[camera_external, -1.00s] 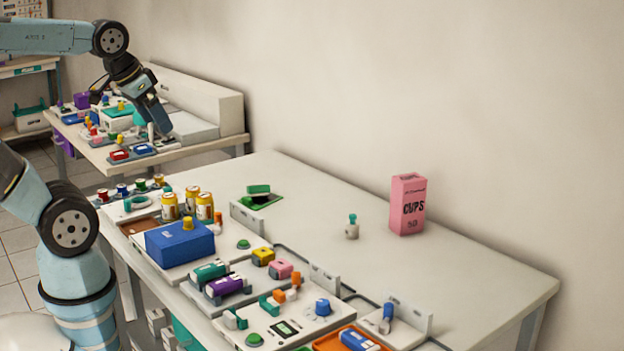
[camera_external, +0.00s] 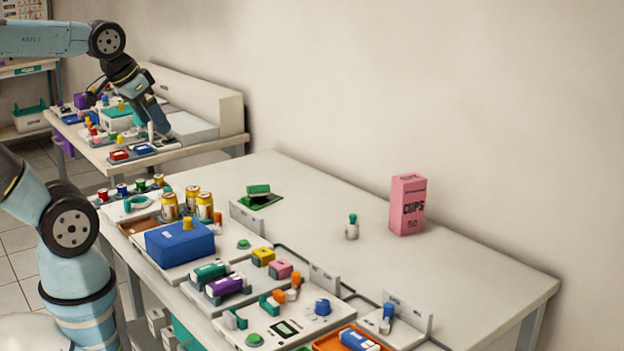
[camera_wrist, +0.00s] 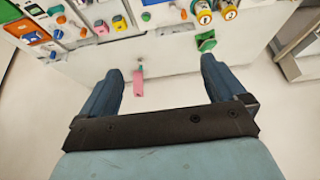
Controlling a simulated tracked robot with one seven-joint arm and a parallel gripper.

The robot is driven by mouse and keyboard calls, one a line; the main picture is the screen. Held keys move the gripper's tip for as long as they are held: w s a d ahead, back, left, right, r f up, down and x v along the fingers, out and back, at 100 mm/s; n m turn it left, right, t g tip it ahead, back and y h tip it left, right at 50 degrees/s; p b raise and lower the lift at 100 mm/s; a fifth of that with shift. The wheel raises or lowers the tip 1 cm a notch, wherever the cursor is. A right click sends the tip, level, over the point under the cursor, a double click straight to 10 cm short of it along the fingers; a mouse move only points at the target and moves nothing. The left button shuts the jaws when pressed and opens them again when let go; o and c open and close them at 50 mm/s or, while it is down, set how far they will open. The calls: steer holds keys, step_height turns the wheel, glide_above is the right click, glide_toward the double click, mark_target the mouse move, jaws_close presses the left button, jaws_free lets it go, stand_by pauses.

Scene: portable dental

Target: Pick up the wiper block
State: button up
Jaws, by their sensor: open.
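No label marks the wiper block. A green block (camera_external: 258,189) lying on a dark green pad (camera_external: 266,201) at the back left of the near bench may be it, but I cannot tell for sure. In the wrist view the green block (camera_wrist: 206,38) shows near the tip of the right finger, apart from it. My gripper (camera_wrist: 160,72) is open and empty, its two blue fingers spread wide. In the external view my gripper (camera_external: 158,122) points down at the upper left, with the far bench behind it in the picture.
A pink clips box (camera_external: 407,204) and a small bottle (camera_external: 352,228) stand at the back of the near bench. Yellow cans (camera_external: 187,205), a blue box (camera_external: 180,244) and several coloured blocks crowd its front. The bench's back right is clear.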

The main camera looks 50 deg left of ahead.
mark_target(258, 190)
stand_by(0.5)
steer(key=w+a+f+n+g+h, duration=0.1)
steer(key=w+a+f+n+h, duration=0.1)
steer(key=w+f+n+h, duration=0.3)
steer(key=w+a+f+n, duration=0.2)
steer(key=w+f+n, duration=0.1)
steer(key=w+n, duration=0.45)
steer(key=w+a+f+n+g+h, duration=0.1)
steer(key=w+a+f+n+h, duration=0.2)
steer(key=w+n, duration=0.25)
steer(key=w+a+f+n+t, duration=0.2)
steer(key=w+a+f+n, duration=0.1)
steer(key=a+f+n, duration=0.2)
steer(key=w+a+f+n+t, duration=0.3)
steer(key=a+f+n, duration=0.2)
steer(key=a, duration=0.4)
steer(key=w+a+f+n+t, duration=0.2)
steer(key=a+f+n+t, duration=0.1)
steer(key=a+f+n, duration=0.3)
steer(key=shift+w+a+f, duration=0.4)
steer(key=shift+a+f, duration=0.05)
steer(key=shift+a, duration=0.1)
steer(key=shift+w+f, duration=0.15)
steer(key=x, duration=1.3)
steer(key=shift+w+f, duration=0.15)
steer(key=shift+w, duration=0.05)
